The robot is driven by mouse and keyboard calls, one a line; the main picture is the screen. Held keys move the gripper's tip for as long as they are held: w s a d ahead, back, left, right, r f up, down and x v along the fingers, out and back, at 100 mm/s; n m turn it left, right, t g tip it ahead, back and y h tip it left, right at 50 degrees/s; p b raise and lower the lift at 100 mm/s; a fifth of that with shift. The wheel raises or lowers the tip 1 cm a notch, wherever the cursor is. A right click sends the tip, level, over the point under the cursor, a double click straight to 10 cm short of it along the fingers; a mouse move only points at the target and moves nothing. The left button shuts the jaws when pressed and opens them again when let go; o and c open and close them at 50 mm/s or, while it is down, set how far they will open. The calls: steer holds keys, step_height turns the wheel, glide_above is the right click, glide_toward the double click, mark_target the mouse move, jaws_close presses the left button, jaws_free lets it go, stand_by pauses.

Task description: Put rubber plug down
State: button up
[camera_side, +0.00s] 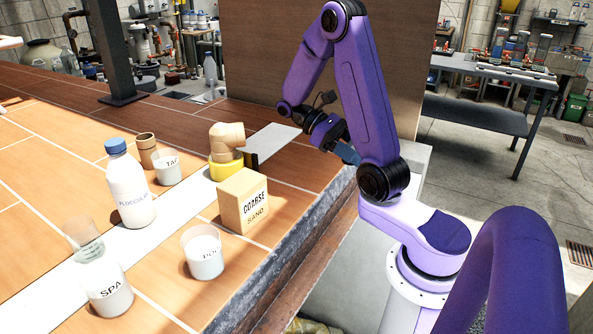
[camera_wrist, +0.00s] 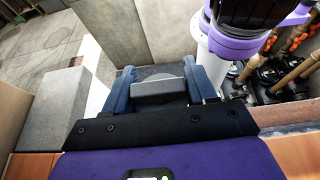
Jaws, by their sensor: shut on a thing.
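My gripper (camera_side: 346,153) hangs beside the right edge of the wooden counter (camera_side: 315,165), close to my own arm. In the wrist view my gripper (camera_wrist: 162,82) has its two blue fingers closed on a grey piece with a rounded top, which I take to be the rubber plug (camera_wrist: 160,90). The plug is held between the fingers, with its lower part hidden by the dark gripper body. In the side view the plug cannot be made out.
A box marked coarse sand (camera_side: 243,200), a white cup (camera_side: 203,253), a tan pipe elbow (camera_side: 226,138) on a yellow ring (camera_side: 226,168), a blue-capped bottle (camera_side: 129,186) and several cups stand on the counter. The white strip's far end (camera_side: 272,138) is clear. A brown panel (camera_side: 270,50) rises behind.

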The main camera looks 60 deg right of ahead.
steer(key=s+a+m+t+y, duration=0.35)
steer(key=m+t+y, duration=0.45)
steer(key=m+y, duration=0.55)
steer(key=w+a+r+m+t+h, duration=0.4)
steer(key=w+r+m+t, duration=0.3)
steer(key=m+t, duration=0.75)
glide_above(290, 171)
steer(key=shift+n+t, duration=0.35)
steer(key=shift+n, duration=0.05)
steer(key=f, duration=0.9)
steer(key=shift+s+f, duration=0.15)
steer(key=shift+s, duration=0.1)
steer(key=shift+w+f, duration=0.2)
steer(key=shift+f, duration=1.65)
steer(key=shift+f, duration=0.1)
